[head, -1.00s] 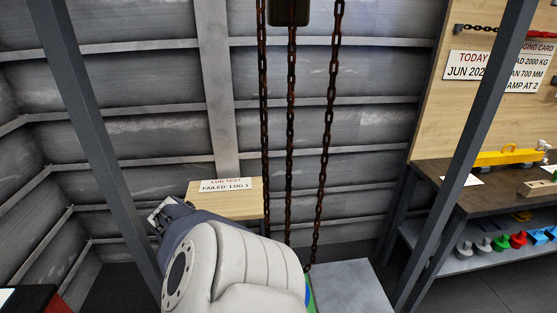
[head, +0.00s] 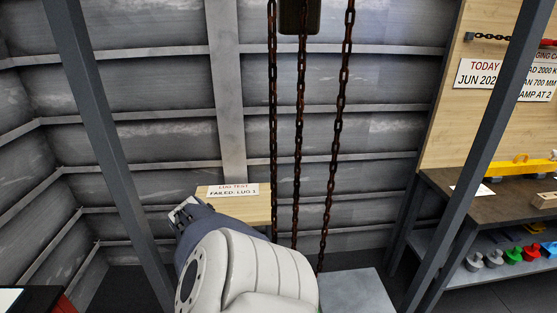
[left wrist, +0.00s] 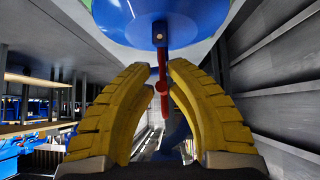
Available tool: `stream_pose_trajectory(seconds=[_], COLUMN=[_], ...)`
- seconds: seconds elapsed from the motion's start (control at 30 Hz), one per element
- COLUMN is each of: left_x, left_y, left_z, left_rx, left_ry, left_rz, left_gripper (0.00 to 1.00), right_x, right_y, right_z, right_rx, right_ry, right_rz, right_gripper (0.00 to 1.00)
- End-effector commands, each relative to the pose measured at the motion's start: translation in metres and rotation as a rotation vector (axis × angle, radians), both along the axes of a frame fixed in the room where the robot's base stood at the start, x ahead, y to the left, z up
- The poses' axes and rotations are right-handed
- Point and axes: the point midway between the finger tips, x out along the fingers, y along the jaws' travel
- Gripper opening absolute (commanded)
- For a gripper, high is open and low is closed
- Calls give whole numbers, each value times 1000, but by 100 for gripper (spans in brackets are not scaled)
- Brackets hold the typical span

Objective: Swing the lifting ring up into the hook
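In the left wrist view my left gripper (left wrist: 161,70) has two yellow ribbed fingers with their tips close together. A thin red piece (left wrist: 162,87), which looks like the lifting ring seen nearly edge-on, stands between the fingertips, and they appear shut on it. A round blue body (left wrist: 160,18) fills the top of that view. A dark curved shape shows behind the right finger; I cannot tell what it is. In the head view rusty chains (head: 299,130) hang from a dark block (head: 300,15). The hook cannot be made out. My right gripper is not in view.
A grey block-like surface (head: 348,292) stands beside the chains' lower end. A wooden board with a sign (head: 233,191) is behind my arm. Dark frame posts (head: 103,150) stand either side. A workbench (head: 455,195) with a yellow bar (head: 520,167) is at right.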

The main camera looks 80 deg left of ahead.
Motion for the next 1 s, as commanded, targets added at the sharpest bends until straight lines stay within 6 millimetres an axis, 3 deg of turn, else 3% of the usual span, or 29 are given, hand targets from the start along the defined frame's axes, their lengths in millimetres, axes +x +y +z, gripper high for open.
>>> stream_pose_trajectory(seconds=[0.17, 0.53, 1.0], left_x=[3, 2, -32], left_y=[1, 3, 8], left_z=[2, 6, 39], left_rx=[0, 0, 0], left_ry=[-6, -9, -7], left_rz=[1, 2, 1], left_gripper=[33, 33, 33], right_x=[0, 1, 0], right_y=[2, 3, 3], right_z=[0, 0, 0], right_rx=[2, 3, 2], right_ry=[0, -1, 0], right_rz=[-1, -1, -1], right_gripper=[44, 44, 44])
